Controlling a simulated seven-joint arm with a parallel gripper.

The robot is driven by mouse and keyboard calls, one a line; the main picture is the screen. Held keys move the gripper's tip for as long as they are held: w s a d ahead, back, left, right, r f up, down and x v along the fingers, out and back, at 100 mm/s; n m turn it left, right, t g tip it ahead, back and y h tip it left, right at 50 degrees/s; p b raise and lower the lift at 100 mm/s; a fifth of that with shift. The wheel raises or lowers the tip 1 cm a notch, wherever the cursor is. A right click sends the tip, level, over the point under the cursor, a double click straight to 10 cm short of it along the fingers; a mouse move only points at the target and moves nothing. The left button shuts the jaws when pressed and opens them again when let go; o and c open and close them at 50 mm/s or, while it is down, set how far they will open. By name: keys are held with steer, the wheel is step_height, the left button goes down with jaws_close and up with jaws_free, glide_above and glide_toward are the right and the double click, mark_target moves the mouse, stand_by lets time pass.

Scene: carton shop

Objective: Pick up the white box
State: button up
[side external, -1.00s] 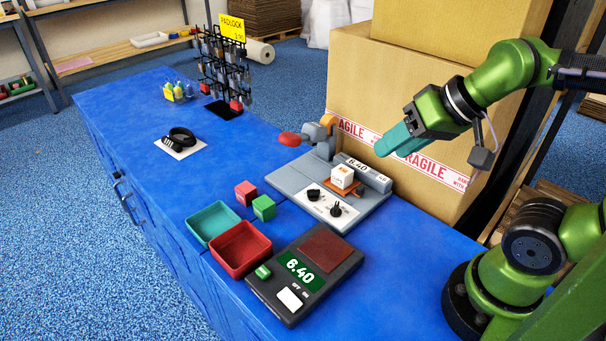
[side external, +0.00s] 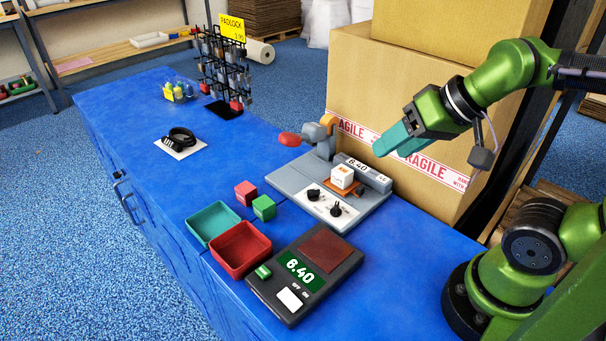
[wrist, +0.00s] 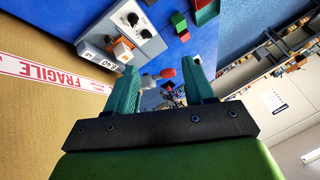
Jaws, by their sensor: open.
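The white box (side external: 342,176) is a small cube with orange marks on its top. It sits on a small orange-brown plate on the grey machine (side external: 362,208). It also shows in the wrist view (wrist: 122,52), near the upper left. My gripper (side external: 380,152) is in the air above and to the right of the box, in front of the large cartons. In the wrist view its two teal fingers (wrist: 161,82) are apart with nothing between them. The box lies outside the fingers, beyond the left one.
Large cartons (side external: 400,110) stand close behind my gripper. The machine has two black knobs and a red-handled lever (side external: 291,139). Red (side external: 246,193) and green (side external: 264,207) cubes, teal and red trays (side external: 240,250) and a scale (side external: 306,273) are nearby. The left counter is mostly clear.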

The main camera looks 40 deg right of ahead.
steer(key=n+g+h, duration=0.2)
steer(key=n+g, duration=0.2)
steer(key=g, duration=0.3)
glide_above(343, 170)
steer(key=shift+f, duration=2.45)
steer(key=f, duration=1.1)
steer(key=shift+w+d, duration=0.15)
steer(key=shift+w, duration=0.1)
steer(key=shift+s+f, duration=0.2)
steer(key=shift+f, duration=2.45)
steer(key=c, duration=0.8)
steer(key=shift+r, duration=0.15)
steer(key=shift+c, duration=0.2)
